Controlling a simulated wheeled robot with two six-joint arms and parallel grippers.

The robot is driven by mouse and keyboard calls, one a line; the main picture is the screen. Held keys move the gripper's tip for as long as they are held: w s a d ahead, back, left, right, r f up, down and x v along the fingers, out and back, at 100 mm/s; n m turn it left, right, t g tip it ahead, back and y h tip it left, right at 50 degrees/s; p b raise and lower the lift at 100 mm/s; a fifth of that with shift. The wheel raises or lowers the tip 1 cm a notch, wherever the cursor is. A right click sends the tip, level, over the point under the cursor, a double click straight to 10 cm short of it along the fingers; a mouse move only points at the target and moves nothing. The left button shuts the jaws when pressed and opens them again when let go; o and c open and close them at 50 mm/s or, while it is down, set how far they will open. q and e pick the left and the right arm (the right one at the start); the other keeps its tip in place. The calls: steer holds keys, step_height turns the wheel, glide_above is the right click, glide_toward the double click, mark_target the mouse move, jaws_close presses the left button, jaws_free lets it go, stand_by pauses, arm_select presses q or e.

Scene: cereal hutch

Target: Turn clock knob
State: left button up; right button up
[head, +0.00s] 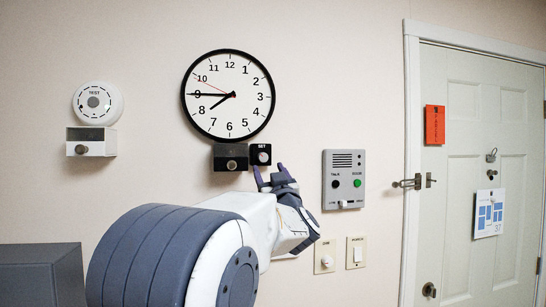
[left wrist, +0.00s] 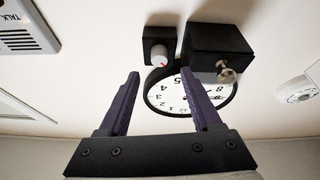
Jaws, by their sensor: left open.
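The wall clock (head: 246,118) is round, with a black rim and a white face. Below it is a small black box marked SET with a pale round clock knob (head: 264,157). In the left wrist view this knob (left wrist: 158,53) shows a red mark, lies between the lines of the fingers and is clear of them. My left gripper (head: 269,170) is just below the SET box. In the left wrist view the left gripper (left wrist: 162,74) is open, its purple fingers apart and empty. My right gripper is in neither view.
A dark box with a metal knob (head: 231,164) sits left of the SET box. A grey intercom panel (head: 344,196) is to the right, above a dimmer (head: 325,256) and a switch (head: 356,254). A smoke alarm (head: 97,103) is far left; a door (head: 478,140) far right.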

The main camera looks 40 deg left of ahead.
mark_target(264, 158)
arm_select(q)
steer(key=p+x, duration=0.2)
steer(key=x, duration=0.3)
steer(key=shift+s+d+r, duration=0.1)
steer(key=shift+r, duration=0.05)
steer(key=shift+w+a+r+p, duration=0.1)
steer(key=shift+w+a+p, duration=0.2)
steer(key=shift+w+a, duration=0.25)
jaws_close()
